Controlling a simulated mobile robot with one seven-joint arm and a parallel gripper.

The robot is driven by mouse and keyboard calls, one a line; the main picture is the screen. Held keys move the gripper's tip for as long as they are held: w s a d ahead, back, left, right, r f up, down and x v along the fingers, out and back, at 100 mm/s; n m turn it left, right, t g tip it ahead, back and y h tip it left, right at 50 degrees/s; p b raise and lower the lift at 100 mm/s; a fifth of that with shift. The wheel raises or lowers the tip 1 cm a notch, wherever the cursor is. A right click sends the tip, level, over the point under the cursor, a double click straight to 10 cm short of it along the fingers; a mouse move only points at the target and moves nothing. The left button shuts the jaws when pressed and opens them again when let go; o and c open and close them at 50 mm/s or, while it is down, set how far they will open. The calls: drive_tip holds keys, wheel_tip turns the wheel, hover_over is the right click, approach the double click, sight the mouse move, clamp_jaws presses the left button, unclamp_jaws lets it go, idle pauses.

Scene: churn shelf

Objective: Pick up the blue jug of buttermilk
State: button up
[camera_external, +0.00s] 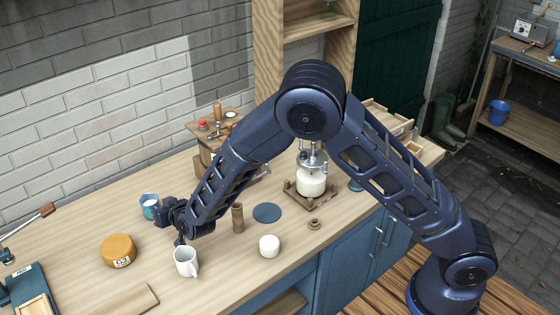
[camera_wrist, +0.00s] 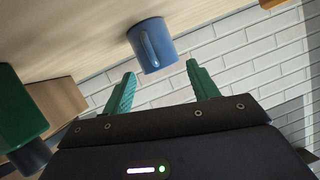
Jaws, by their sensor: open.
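The blue jug (camera_external: 149,207) stands upright on the wooden worktop near the back wall, with a white, milky top. In the wrist view the blue jug (camera_wrist: 154,50) is ahead of the fingertips, its handle facing the camera. My gripper (camera_wrist: 160,71) is open and empty, with green fingers spread to either side below the jug in that picture. There is a visible gap between the fingertips and the jug. In the external view my gripper (camera_external: 172,215) is low over the worktop, just right of the jug; its fingers are hard to make out there.
A white mug (camera_external: 185,262) stands close below my gripper. A wooden cylinder (camera_external: 238,217), a blue disc (camera_external: 267,213) and a small white pot (camera_external: 269,246) are to the right. An orange cheese wheel (camera_external: 118,251) is at left. The brick wall (camera_external: 90,110) rises behind.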

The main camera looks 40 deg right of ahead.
drive_tip(key=shift+w+a+f, duration=0.15)
drive_tip(key=shift+w+f, duration=0.45)
drive_tip(key=shift+w, duration=0.1)
drive_tip(key=shift+w+a+f, duration=0.1)
drive_tip(key=shift+w+f, duration=0.45)
drive_tip(key=shift+w, duration=0.15)
clamp_jaws()
